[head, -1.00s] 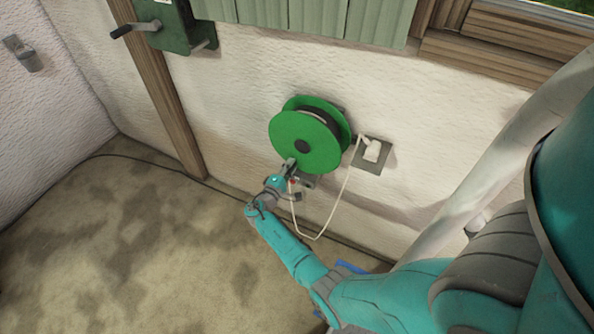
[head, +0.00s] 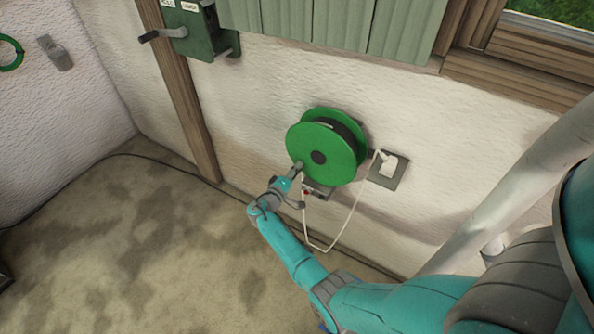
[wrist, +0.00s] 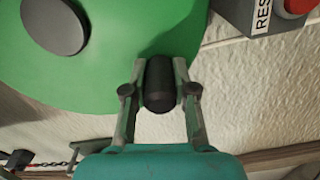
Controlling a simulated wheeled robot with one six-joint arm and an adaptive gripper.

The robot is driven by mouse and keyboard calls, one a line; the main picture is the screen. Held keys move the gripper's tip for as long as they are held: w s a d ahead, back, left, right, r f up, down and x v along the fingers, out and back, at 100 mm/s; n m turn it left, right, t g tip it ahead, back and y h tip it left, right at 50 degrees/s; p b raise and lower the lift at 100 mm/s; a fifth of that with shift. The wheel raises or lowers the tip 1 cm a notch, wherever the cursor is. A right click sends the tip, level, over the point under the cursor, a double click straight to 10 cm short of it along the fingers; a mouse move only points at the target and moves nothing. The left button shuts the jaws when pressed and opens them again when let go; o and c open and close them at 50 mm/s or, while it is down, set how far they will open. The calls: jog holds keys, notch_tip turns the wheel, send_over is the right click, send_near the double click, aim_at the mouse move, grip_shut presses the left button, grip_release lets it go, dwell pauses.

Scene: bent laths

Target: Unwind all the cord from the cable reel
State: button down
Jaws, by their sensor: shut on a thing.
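The cable reel (head: 335,150) has two green flanges and a grey hub, and is mounted on the white wall. Dark material shows in the gap between the flanges; how much is wound there I cannot tell. In the wrist view the near green flange (wrist: 130,35) fills the upper left. My gripper (wrist: 160,95) is shut on a black crank knob (wrist: 160,75), with one finger on each side of it. In the head view my gripper (head: 296,171) is at the lower left of the reel's face.
A white cord (head: 345,222) loops from a plug in the wall socket (head: 388,170) to below the reel. A grey box with a red button (wrist: 294,5) sits close by the reel. A green crank box (head: 192,32) is at upper left. A dark cable (head: 160,160) runs along the floor's edge.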

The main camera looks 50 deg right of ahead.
jog(key=c, duration=0.9)
grip_release()
jog(key=a, duration=0.8)
jog(key=s+a, duration=0.1)
jog(key=a, duration=0.3)
